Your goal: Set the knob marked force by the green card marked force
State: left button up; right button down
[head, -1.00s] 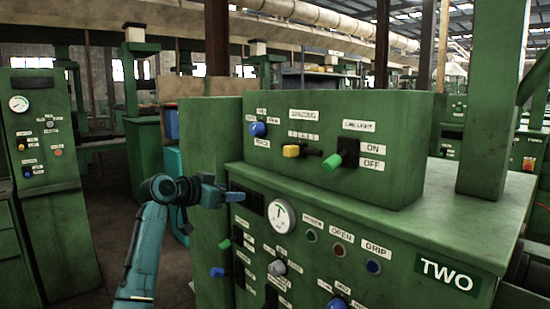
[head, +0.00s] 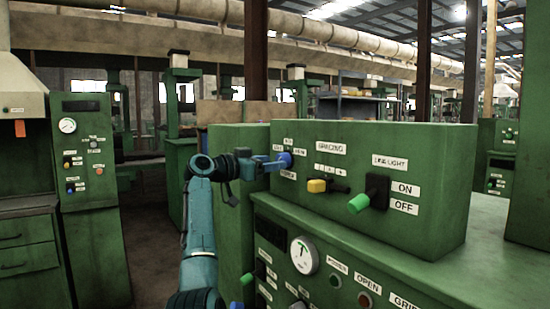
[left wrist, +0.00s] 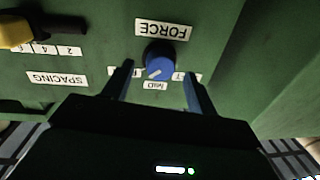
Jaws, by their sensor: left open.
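The blue force knob (head: 285,160) is at the left end of the front of the green upper box. In the left wrist view the knob (left wrist: 159,60) appears upside down, beside a white FORCE label (left wrist: 163,30). Its white pointer line slants to the lower left there, toward small labels that my fingers partly cover. My left gripper (head: 272,164) is open at the knob. In the left wrist view its fingers (left wrist: 159,72) stand one on each side of the knob, with gaps. I see no green card marked force. My right gripper is not in view.
A yellow spacing knob (head: 317,186) and a green-handled light switch (head: 362,202) sit to the right on the same box. A gauge (head: 304,255) and more controls are on the panel below.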

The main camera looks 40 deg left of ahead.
pick_arm(q)
jog(key=shift+w+d, duration=0.25)
jog(key=shift+w, duration=0.9)
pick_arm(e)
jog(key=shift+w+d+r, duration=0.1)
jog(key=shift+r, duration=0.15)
pick_arm(q)
jog(key=shift+c, duration=0.6)
jog(key=c, duration=0.9)
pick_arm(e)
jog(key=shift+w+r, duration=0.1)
